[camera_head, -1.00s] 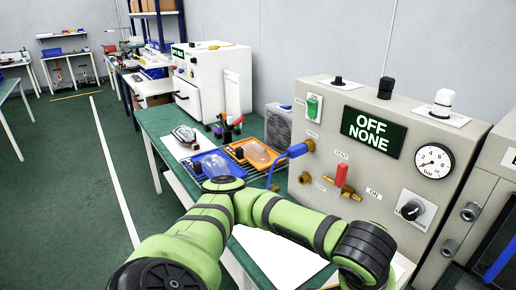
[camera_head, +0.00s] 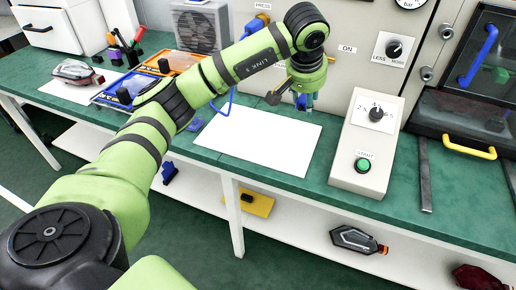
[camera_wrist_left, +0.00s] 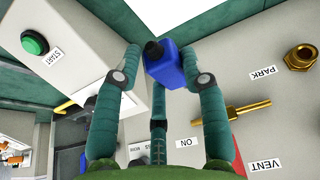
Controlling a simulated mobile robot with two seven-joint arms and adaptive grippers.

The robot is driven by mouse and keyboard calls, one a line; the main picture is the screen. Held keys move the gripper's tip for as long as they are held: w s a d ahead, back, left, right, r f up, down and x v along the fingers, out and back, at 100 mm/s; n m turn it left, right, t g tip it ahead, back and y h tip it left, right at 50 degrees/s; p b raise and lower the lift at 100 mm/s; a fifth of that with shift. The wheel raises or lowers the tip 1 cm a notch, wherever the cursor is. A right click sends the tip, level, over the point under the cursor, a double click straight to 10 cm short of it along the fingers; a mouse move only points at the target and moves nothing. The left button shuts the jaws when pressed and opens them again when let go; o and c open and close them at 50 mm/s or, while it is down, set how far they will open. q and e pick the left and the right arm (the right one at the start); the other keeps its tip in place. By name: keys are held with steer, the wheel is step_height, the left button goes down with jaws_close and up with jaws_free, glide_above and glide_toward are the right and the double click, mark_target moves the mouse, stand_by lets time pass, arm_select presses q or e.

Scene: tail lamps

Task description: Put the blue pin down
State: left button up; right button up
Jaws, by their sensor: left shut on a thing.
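My left gripper (camera_wrist_left: 162,75) is shut on the blue pin (camera_wrist_left: 168,66), a blue block with a black tip, in the left wrist view. The fingers sit on both sides of it. In the head view the left gripper (camera_head: 303,96) points down over the green bench near the far right edge of the white sheet (camera_head: 255,142). A little of the blue pin (camera_head: 303,103) shows below the fingers; its height above the bench is hard to tell. My right gripper is not in view.
The grey panel stands behind the gripper, with a brass PARK fitting (camera_wrist_left: 300,57) and a brass valve (camera_wrist_left: 232,110). A control box with a green START button (camera_head: 362,165) stands right of the sheet. Blue and orange trays (camera_head: 185,62) lie left. The sheet is largely clear.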

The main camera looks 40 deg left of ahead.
arm_select(q)
steer(key=w+a+f+b, duration=0.2)
steer(key=w+a+b, duration=0.1)
steer(key=w+b, duration=0.1)
glide_above(260, 138)
steer(key=s, duration=0.1)
steer(key=shift+n, duration=0.3)
steer(key=f, duration=0.6)
steer(key=shift+s+d+f+b, duration=0.1)
steer(key=shift+d+f+b, duration=0.1)
steer(key=shift+f+b, duration=0.15)
steer(key=shift+s+f, duration=0.1)
step_height(260, 138, down, 4)
steer(key=shift+r, duration=0.1)
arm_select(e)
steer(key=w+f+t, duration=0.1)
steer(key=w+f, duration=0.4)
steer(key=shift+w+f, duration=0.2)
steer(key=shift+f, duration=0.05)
arm_select(q)
steer(key=shift+f, duration=0.2)
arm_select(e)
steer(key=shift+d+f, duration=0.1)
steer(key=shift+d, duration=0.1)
arm_select(q)
steer(key=shift+f, duration=0.25)
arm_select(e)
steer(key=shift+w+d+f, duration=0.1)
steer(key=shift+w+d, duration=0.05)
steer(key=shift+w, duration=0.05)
